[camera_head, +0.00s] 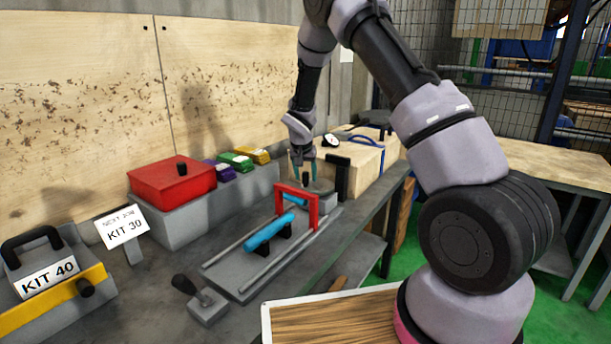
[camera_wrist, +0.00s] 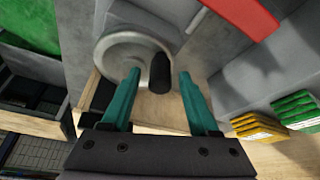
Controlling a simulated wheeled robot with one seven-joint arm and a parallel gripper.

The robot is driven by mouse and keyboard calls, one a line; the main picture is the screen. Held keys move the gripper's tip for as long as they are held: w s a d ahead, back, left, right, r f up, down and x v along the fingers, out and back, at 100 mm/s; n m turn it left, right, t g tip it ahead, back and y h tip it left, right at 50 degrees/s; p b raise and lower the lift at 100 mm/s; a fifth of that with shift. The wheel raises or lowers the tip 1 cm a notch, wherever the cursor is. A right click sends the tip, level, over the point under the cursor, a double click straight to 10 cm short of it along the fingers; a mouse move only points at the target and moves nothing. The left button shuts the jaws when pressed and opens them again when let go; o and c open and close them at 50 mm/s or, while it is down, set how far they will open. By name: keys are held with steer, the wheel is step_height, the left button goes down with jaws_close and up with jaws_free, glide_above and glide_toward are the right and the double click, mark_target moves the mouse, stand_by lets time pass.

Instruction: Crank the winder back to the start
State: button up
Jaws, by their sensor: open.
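The winder shows in the wrist view as a pale round handwheel (camera_wrist: 112,48) on a grey housing, with a black crank handle (camera_wrist: 161,74) standing out from its right side. My gripper (camera_wrist: 159,80) is open, with its two teal fingers on either side of the black handle and a gap on both sides. In the head view my gripper (camera_head: 307,174) points down at the far end of the grinder bed (camera_head: 240,280). The handwheel is hard to make out there.
A red-lidded box (camera_head: 172,182) and purple, green and yellow blocks (camera_head: 236,160) stand along the wall. A wooden box (camera_head: 358,163) is behind the gripper. A black-handled lever (camera_head: 198,295), a KIT 30 sign (camera_head: 123,227) and a KIT 40 case (camera_head: 50,285) are nearer.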

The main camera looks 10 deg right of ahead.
steer(key=v, duration=1)
steer(key=shift+r, duration=0.4)
steer(key=shift+s, duration=0.1)
